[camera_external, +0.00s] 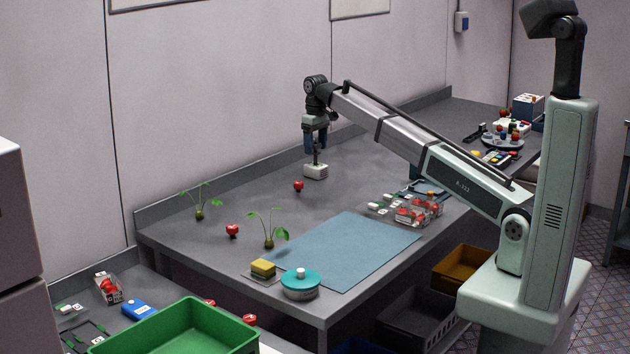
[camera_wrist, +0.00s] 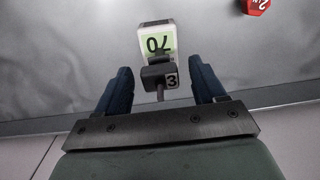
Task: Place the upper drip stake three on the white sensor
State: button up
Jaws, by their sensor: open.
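The white sensor (camera_external: 316,171) stands on the grey bench below my gripper; in the wrist view its green display (camera_wrist: 158,42) reads 70, upside down. A dark drip stake with a 3 on its head (camera_wrist: 158,74) is between my fingers, and its thin stem shows in the external view (camera_external: 315,157) just above the sensor. It looks upright on the sensor, but its foot is hidden from the wrist. My gripper (camera_wrist: 163,80) is open, with a blue finger on each side of the stake head and a gap to both. It points down in the external view (camera_external: 316,146).
A red piece marked 2 (camera_wrist: 256,5) lies near the sensor. Another red piece (camera_external: 232,231) and two seedlings (camera_external: 269,240) stand to the left. A blue mat (camera_external: 345,250), a teal lidded pot (camera_external: 300,285) and clear berry boxes (camera_external: 412,213) are nearer the front. The back wall is close.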

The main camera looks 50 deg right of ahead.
aim_at(316, 144)
notch_tip(316, 144, up, 11)
dwell(0.4)
dwell(0.4)
